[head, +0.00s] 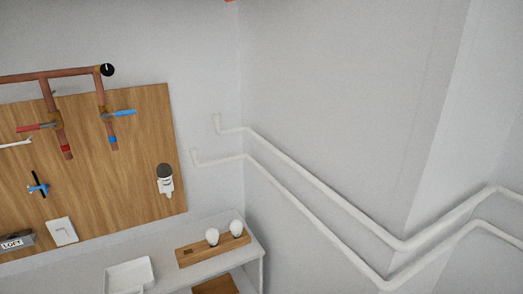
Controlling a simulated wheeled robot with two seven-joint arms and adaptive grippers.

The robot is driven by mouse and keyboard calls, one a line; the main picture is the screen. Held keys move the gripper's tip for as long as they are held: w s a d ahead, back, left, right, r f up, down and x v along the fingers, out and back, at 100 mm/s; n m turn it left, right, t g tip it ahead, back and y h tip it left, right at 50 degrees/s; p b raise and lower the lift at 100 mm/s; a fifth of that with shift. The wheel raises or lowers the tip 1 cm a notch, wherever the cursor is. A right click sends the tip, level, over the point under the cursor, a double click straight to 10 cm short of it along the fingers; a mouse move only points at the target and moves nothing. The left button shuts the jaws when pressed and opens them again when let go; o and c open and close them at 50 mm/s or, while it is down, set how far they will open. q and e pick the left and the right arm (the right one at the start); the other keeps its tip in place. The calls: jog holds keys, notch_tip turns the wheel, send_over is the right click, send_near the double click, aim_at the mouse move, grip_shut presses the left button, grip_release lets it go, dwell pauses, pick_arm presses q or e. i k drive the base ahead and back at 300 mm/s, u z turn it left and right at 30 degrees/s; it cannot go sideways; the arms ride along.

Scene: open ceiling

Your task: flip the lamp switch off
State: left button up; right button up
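A white switch plate (61,232) is mounted on the lower part of a wooden wall board (130,125) at the left. It looks like a light switch, but I cannot tell which way its rocker is set. A white fixture with a dark grey round end (165,178) is fixed near the board's right edge. It may be the lamp, and I see no clear glow on it. Neither of my grippers is in view.
Copper pipes (75,74) with red and blue valve handles run across the board. Below, a white shelf (222,223) carries a wooden holder (190,256) with two white bulbs and a white tray (130,272). White pipes (310,182) run along the right wall.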

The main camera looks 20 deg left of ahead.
aim_at(63, 234)
jog(key=u, duration=2.25)
